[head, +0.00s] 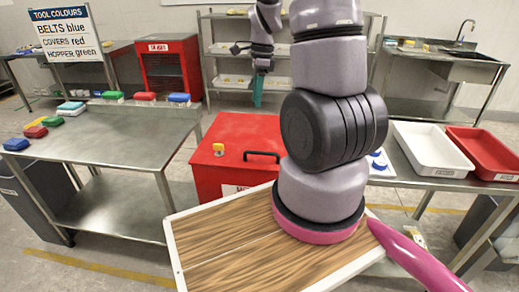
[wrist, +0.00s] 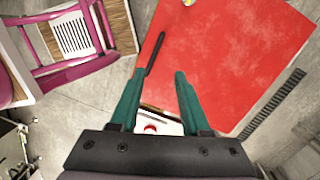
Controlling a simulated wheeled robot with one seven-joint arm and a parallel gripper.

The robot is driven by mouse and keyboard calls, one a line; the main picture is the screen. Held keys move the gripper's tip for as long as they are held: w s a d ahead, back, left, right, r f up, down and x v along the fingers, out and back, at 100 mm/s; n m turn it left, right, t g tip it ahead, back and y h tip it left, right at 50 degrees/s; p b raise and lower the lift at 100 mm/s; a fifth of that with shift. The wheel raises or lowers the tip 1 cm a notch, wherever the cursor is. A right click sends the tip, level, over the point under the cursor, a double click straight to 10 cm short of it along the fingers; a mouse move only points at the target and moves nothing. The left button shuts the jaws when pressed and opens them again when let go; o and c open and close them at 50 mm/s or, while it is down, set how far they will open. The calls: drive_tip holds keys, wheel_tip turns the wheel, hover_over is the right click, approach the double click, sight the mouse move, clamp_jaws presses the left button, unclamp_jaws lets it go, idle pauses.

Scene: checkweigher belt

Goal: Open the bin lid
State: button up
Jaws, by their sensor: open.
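The red bin (head: 212,180) stands on the floor in the middle of the head view, with its flat lid (head: 245,128) down. A black bar handle (head: 262,154) is on the lid near its front edge, and a yellow piece (head: 218,149) sits to its left. In the wrist view the red lid (wrist: 235,60) fills the upper right, with the handle (wrist: 155,52) running up from near my left fingertip. My gripper (wrist: 158,73) has teal fingers, apart and empty. It also shows in the head view (head: 257,100), pointing down. Contact with the handle cannot be told.
A steel table (head: 120,125) with coloured brushes or blocks stands left of the bin. At right, a bench holds a white tray (head: 432,148) and a red tray (head: 490,150). A red cabinet (head: 168,68) and a steel shelf (head: 225,48) stand behind.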

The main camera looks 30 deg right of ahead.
drive_tip(key=f+m, duration=0.1)
drive_tip(key=f, duration=0.5)
drive_tip(key=s+f+m+g, duration=0.1)
drive_tip(key=f, duration=0.5)
drive_tip(key=s+f+m, duration=0.1)
drive_tip(key=f, duration=0.5)
drive_tip(key=shift+s+d+f+m+g, duration=0.1)
drive_tip(key=shift+s+d+m+g, duration=0.2)
drive_tip(key=shift+d+m, duration=0.1)
clamp_jaws()
drive_tip(key=shift+w, duration=0.1)
idle(0.4)
